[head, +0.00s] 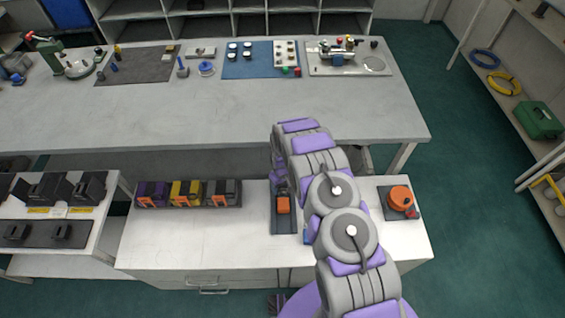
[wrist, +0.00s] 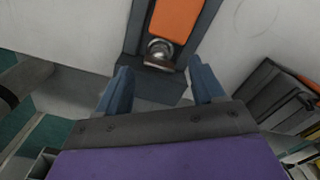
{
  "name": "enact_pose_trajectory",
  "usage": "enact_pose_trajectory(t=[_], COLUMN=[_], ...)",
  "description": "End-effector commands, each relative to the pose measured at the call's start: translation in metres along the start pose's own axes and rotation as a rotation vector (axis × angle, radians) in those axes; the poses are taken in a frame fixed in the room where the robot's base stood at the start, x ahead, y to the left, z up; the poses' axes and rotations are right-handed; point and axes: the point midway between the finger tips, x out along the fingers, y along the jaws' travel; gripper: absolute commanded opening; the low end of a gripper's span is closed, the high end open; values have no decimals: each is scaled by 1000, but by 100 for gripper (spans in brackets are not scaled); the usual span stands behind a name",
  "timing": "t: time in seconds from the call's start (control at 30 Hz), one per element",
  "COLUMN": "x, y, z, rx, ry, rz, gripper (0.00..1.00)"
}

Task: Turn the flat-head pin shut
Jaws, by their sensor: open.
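A metal pin with a round silver body and a flat brownish head (wrist: 158,55) shows in the wrist view. It sits at the near end of an orange block (wrist: 175,18) on a dark base plate (wrist: 205,40). My gripper (wrist: 161,72) is open, with its two blue-grey fingers apart on either side of the pin's line and nothing between them in contact. In the head view the orange block (head: 283,205) lies on the dark plate (head: 284,226) on the white cabinet, just below my gripper. My arm hides the pin there.
On the white cabinet top (head: 240,250), several dark blocks with purple, yellow and orange parts (head: 187,193) stand left. An orange round knob (head: 400,198) on a dark plate stands right. The grey bench (head: 200,115) behind holds a valve panel (head: 348,60) and tools.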

Motion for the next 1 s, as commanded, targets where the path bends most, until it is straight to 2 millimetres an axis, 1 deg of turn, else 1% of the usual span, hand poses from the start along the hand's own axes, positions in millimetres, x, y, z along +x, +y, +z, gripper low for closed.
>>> enact_pose_trajectory(t=[0.2, 1.0], x=[0, 2], y=[0, 0], z=[-1, 0], rx=[-241, -1100], ry=[2, 0], rz=[1, 0], gripper=[68, 68])
